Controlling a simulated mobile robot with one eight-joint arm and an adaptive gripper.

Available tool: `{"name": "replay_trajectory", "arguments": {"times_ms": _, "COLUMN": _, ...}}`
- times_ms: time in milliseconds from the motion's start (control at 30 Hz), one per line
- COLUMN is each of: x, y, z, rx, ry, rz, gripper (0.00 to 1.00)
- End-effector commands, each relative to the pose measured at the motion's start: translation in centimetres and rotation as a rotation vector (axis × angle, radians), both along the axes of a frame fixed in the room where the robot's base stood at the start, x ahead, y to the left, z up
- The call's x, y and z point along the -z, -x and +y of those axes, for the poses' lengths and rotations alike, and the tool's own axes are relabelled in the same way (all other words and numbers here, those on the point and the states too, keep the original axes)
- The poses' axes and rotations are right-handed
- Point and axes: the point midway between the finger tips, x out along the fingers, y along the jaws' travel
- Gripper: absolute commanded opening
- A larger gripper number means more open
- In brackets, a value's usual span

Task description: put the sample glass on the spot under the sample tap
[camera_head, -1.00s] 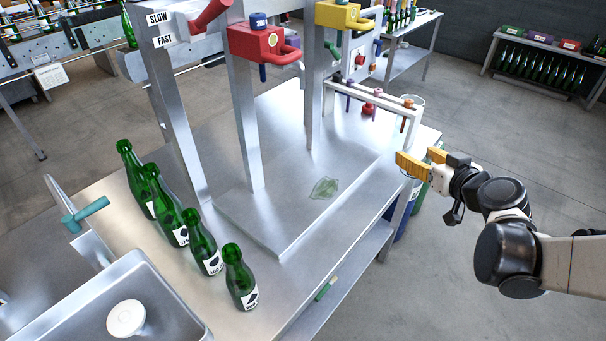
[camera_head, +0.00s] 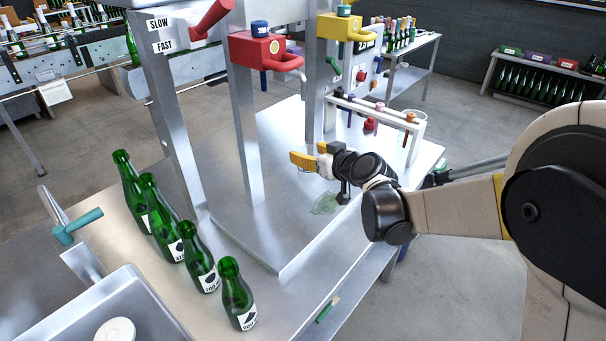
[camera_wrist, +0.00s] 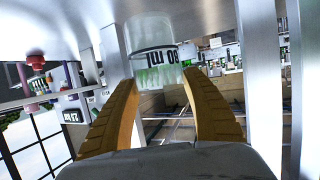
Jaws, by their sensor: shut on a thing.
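My gripper (camera_head: 304,158) is above the steel table (camera_head: 285,235), its yellow fingers pointing left, to the right of the red unit's post. In the wrist view my gripper (camera_wrist: 160,110) is shut on a clear sample glass (camera_wrist: 153,62) with dark volume print and a greenish tint. The glass is hard to make out in the head view. A green mark (camera_head: 325,204) lies flat on the table below my wrist, which partly overlaps it. I cannot tell which fitting is the sample tap; a red unit (camera_head: 265,50) and a yellow unit (camera_head: 345,27) stand above the table.
Several green bottles (camera_head: 238,295) stand in a row at the table's left front. Steel posts (camera_head: 243,130) rise close to my gripper.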

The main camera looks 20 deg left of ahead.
Motion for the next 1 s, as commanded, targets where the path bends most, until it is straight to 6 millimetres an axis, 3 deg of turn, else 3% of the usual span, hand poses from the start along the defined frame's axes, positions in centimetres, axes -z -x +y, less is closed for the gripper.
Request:
{"name": "replay_trajectory", "arguments": {"times_ms": 167, "x": 1.1, "y": -0.1, "z": 1.7, "rx": 0.000, "ry": 0.000, "rz": 0.000, "gripper": 0.26}}
{"name": "replay_trajectory", "arguments": {"times_ms": 500, "x": 5.2, "y": -0.1, "z": 1.7, "rx": 0.001, "ry": -0.001, "rz": 0.000, "gripper": 0.26}}
{"name": "replay_trajectory", "arguments": {"times_ms": 867, "x": 5.4, "y": -0.1, "z": 1.7, "rx": 0.002, "ry": 0.000, "rz": 0.000, "gripper": 0.26}}
{"name": "replay_trajectory", "arguments": {"times_ms": 900, "x": 5.3, "y": -0.1, "z": 1.7, "rx": 0.001, "ry": 0.000, "rz": 0.000, "gripper": 0.69}}
{"name": "replay_trajectory", "arguments": {"times_ms": 933, "x": 5.3, "y": -0.1, "z": 1.7, "rx": 0.001, "ry": 0.000, "rz": 0.000, "gripper": 0.78}}
{"name": "replay_trajectory", "arguments": {"times_ms": 1000, "x": 5.3, "y": -0.1, "z": 1.7, "rx": 0.001, "ry": 0.000, "rz": 0.000, "gripper": 0.79}}
